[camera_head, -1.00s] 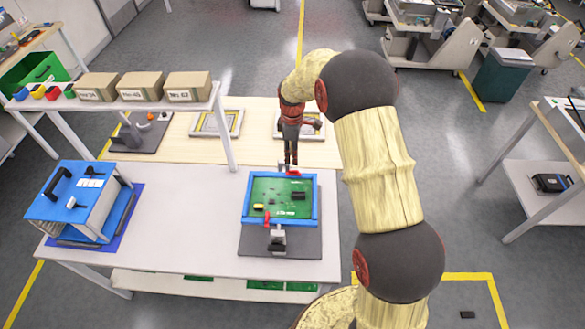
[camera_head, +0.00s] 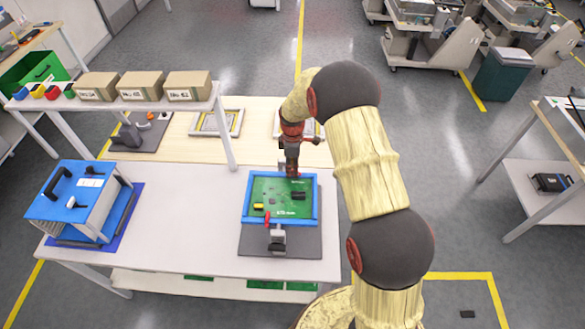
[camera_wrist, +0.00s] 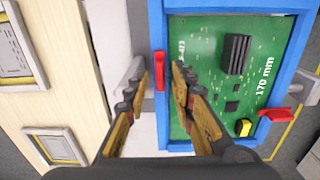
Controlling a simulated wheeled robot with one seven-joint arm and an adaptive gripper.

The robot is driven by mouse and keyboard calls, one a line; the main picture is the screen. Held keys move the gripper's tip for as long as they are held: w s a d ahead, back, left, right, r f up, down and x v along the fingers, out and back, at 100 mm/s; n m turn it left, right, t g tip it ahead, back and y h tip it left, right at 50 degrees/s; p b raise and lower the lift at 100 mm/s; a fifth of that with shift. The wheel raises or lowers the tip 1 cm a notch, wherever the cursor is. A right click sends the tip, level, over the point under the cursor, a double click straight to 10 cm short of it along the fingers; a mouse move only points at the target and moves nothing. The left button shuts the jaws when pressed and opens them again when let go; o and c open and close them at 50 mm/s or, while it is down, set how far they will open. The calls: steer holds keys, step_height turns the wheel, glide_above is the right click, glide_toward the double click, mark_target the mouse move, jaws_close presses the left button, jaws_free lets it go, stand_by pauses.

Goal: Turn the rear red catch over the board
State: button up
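A green board (camera_head: 280,190) lies in a blue frame (camera_head: 246,205) on a dark grey base on the white table. In the wrist view, the rear red catch (camera_wrist: 160,70) lies lengthwise along the frame's rear bar, beside the board (camera_wrist: 210,60). The front red catch (camera_wrist: 275,115) sits across the opposite bar; it also shows in the head view (camera_head: 267,217). My gripper (camera_wrist: 160,78) is open, pointing down over the rear bar, with one finger on each side of the rear catch. I cannot tell whether they touch it. The gripper hides this catch in the head view.
A grey clamp (camera_head: 277,238) stands at the frame's front. A blue-topped box (camera_head: 75,192) stands on the table's left. A shelf with several cardboard boxes (camera_head: 143,85) is at the back left. The white table between the box and frame is clear.

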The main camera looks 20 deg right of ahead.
steer(key=shift+c, duration=0.4)
jaws_close()
stand_by(0.4)
steer(key=m+b, duration=0.1)
steer(key=m, duration=0.3)
steer(key=shift+m, duration=0.3)
steer(key=m, duration=0.3)
steer(key=shift+w+d+m, duration=0.1)
steer(key=shift+w+m, duration=0.05)
steer(key=shift+m, duration=0.15)
steer(key=m+b, duration=0.1)
steer(key=m, duration=0.4)
steer(key=shift+d+m, duration=0.15)
steer(key=shift+m, duration=2.25)
